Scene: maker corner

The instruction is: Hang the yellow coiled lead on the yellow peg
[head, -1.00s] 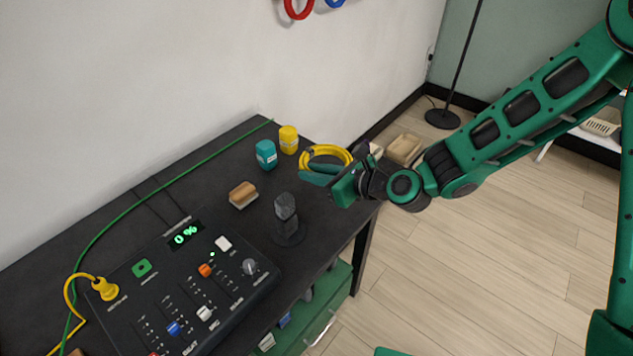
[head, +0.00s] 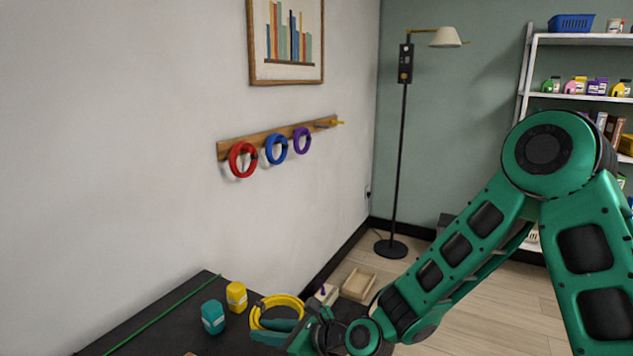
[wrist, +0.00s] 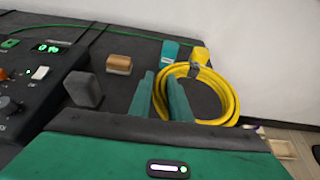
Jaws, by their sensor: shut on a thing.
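The yellow coiled lead (head: 282,301) is in my gripper (head: 279,331), at the far right end of the dark table. In the wrist view the coiled lead (wrist: 228,92) stands as a loop with a dark band at its top, and my gripper's fingers (wrist: 166,92) are shut on its left side. The yellow peg (head: 334,123) is at the right end of the wooden wall rail (head: 228,148), bare, well above my gripper. A red coil (head: 243,160), a blue coil (head: 276,150) and a purple coil (head: 302,140) hang on the rail to its left.
A floor lamp (head: 403,150) stands right of the rail. A shallow tan box (head: 358,284) is on the floor. The space before the wall is clear.

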